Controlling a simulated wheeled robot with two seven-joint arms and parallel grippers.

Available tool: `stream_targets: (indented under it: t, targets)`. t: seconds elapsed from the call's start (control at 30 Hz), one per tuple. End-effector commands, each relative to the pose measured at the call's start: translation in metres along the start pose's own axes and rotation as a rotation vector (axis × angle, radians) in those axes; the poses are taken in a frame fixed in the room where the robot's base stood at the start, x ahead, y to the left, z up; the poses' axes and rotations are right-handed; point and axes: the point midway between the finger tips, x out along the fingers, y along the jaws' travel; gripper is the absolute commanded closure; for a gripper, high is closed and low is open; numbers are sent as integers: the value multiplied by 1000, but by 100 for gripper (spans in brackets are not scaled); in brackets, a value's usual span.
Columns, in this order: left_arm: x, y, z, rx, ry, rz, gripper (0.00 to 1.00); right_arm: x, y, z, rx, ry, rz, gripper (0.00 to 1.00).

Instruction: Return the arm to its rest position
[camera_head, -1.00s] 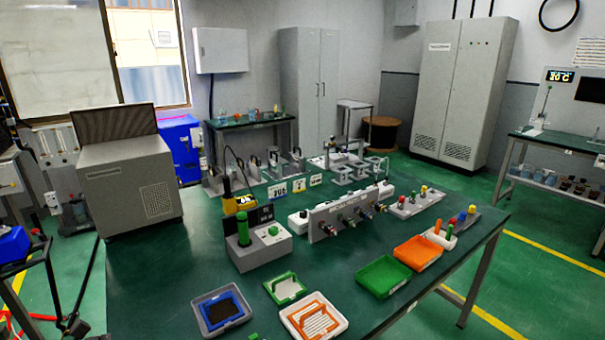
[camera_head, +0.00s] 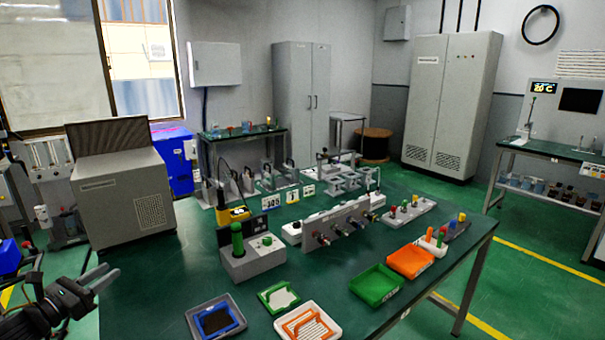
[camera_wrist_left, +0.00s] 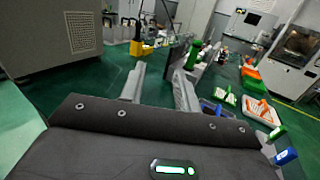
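My left gripper (camera_head: 110,275) is at the lower left of the head view, by the left edge of the green-topped table (camera_head: 150,290). Its two fingers are apart with nothing between them. The left wrist view shows the same open fingers (camera_wrist_left: 160,70), with the table beyond them. The gripper is clear of the trays and devices. My right gripper is in neither view.
A grey box-shaped machine (camera_head: 125,205) stands behind the left gripper. A grey device with a green handle (camera_head: 237,240), a blue-grey tray (camera_head: 232,328), a green tray (camera_head: 377,285) and an orange tray (camera_head: 410,262) are on the table. Bare tabletop lies at its left.

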Motion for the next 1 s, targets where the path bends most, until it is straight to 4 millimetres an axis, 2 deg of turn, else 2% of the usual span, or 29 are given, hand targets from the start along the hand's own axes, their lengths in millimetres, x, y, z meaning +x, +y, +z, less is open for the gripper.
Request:
stream_targets:
  t: [0.03,0.1,0.27,0.47,0.7,0.97,1.0]
  targets:
    - [2,25,7,-36,-48,66,68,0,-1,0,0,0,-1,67]
    - [1,60,13,-90,-111,158,68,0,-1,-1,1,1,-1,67]
    - [-2,71,11,-414,-119,205,68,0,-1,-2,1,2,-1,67]
    - [-8,93,8,-908,-193,289,68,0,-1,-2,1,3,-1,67]
    - [-22,123,4,-1609,-402,374,68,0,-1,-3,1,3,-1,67]
    - [-37,147,1,-2192,-686,369,68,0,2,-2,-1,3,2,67]
    - [-39,145,-28,-2225,-685,413,68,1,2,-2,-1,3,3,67]
